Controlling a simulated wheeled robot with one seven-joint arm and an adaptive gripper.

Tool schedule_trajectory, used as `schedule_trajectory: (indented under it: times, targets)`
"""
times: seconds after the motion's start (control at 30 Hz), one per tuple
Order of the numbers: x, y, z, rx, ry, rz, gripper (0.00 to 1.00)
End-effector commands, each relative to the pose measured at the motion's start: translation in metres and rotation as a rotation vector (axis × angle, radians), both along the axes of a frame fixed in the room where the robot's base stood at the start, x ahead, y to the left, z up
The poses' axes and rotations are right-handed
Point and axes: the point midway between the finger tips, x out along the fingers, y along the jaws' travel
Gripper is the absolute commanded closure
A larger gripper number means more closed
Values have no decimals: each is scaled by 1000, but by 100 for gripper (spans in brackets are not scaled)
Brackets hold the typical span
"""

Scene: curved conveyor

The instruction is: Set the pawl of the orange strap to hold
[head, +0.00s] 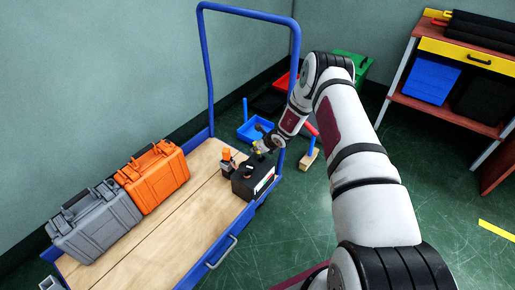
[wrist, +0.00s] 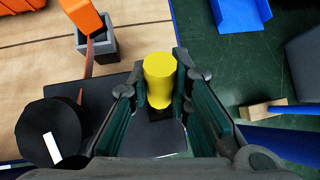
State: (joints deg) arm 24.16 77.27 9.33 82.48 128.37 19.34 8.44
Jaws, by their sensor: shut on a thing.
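In the wrist view my gripper (wrist: 160,80) is shut on an upright yellow knob (wrist: 159,68), its green-lined fingers on either side. The knob stands on a black box (head: 254,180) on the cart deck; a bit of yellow (head: 257,147) shows beside my gripper in the head view. A black drum with a white bar (wrist: 50,134) sits left of the knob. A thin orange-brown strap (wrist: 89,60) runs from an orange piece (wrist: 84,14) past a grey block (wrist: 103,48) towards the box. I cannot make out the pawl's setting.
The cart's blue rail (head: 298,60) stands close to my arm. An orange case (head: 154,178) and a grey case (head: 95,220) lie on the deck's left. A blue bin (head: 253,130) and a wooden block (head: 308,160) are on the floor beyond.

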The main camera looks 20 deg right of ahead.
Motion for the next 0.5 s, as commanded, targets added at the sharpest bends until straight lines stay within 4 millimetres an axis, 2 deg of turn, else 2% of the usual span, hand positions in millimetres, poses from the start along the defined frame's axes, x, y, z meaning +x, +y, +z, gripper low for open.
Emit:
schedule_trajectory:
  times: [0.37, 0.4, 0.47, 0.5]
  targets:
    - [-2, 0, -2, -2, 9, -1, 100]
    - [-2, 0, -2, -2, 9, -1, 75]
    - [-1, 0, -2, -2, 8, -1, 61]
    - [-1, 0, -2, -3, 8, -1, 60]
